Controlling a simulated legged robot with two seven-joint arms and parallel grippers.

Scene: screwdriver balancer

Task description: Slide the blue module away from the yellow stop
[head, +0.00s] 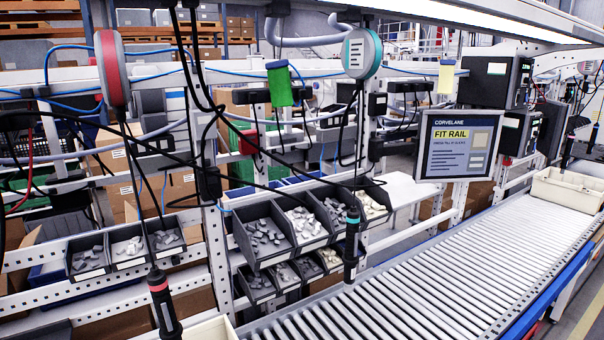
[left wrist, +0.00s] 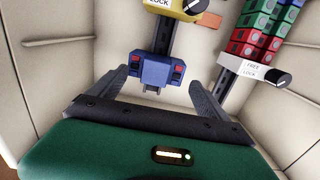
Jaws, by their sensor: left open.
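In the left wrist view, the blue module (left wrist: 155,73) sits on a dark rail (left wrist: 161,38), with small red marks on its sides. The yellow stop (left wrist: 182,10), with a dark knob and the word LOCK, is on the same rail at the top edge, partly cut off. A short stretch of bare rail shows between the two. My left gripper (left wrist: 166,72) is open, with one finger on either side of the blue module. Visible gaps separate the fingers from it. The head view shows neither the module nor the grippers. My right gripper is not seen.
Beige container walls (left wrist: 60,70) surround both. The head view shows a roller conveyor (head: 400,285), parts bins (head: 265,232) and hanging screwdrivers (head: 163,300).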

